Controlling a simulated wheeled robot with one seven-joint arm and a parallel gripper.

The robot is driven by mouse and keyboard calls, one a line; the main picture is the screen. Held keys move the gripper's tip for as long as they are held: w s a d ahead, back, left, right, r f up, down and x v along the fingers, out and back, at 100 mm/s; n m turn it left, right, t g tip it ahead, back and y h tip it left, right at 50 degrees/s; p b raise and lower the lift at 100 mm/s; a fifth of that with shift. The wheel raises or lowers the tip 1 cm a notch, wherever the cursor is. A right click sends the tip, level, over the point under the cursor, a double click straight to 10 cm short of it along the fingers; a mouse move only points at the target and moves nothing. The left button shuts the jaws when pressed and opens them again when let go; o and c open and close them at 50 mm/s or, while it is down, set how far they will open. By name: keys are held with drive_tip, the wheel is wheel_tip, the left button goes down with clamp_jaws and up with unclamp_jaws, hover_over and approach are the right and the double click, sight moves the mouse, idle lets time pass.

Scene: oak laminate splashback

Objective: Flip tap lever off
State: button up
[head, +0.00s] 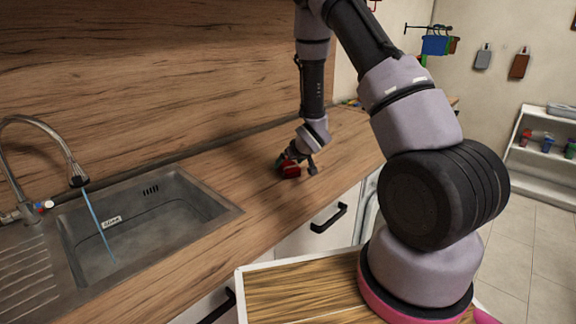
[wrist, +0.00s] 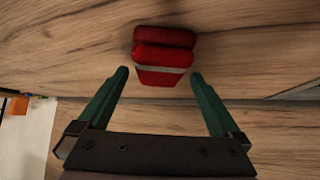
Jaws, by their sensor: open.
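The tap (head: 42,133) stands at the far left of the head view, with a curved chrome spout over the sink. Its lever (head: 44,206), with red and blue marks, is at the tap's base. A blue stream of water (head: 98,227) runs from the spout into the sink. My gripper (head: 297,163) is low over the counter, well to the right of the sink and far from the lever. In the wrist view my gripper (wrist: 160,76) is open, its green fingers apart. The tap is not in the wrist view.
A red item with a grey band (wrist: 165,47) lies on the wooden counter at my fingertips; it also shows in the head view (head: 291,171). The sink (head: 205,196) is set into the counter. Bare counter (head: 250,185) lies between sink and gripper.

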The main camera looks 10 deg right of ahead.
drive_tip(key=s+d+r+m+h, duration=0.1)
drive_tip(key=s+d+r, duration=0.1)
drive_tip(key=s+r, duration=0.5)
drive_tip(key=s+d+r+m, duration=0.2)
drive_tip(key=s+r, duration=0.1)
drive_tip(key=r, duration=0.8)
drive_tip(key=s+d+r+m+h, duration=0.1)
drive_tip(key=s+d+r, duration=0.1)
drive_tip(key=s+r, duration=0.5)
drive_tip(key=s+a+r+m+g+y, duration=0.1)
drive_tip(key=s+a+r+m+y, duration=0.1)
drive_tip(key=s+r, duration=1)
drive_tip(key=s+a, duration=0.1)
drive_tip(key=s, duration=0.3)
drive_tip(key=shift+s+r+g, duration=0.35)
drive_tip(key=shift+r+g, duration=0.05)
clamp_jaws()
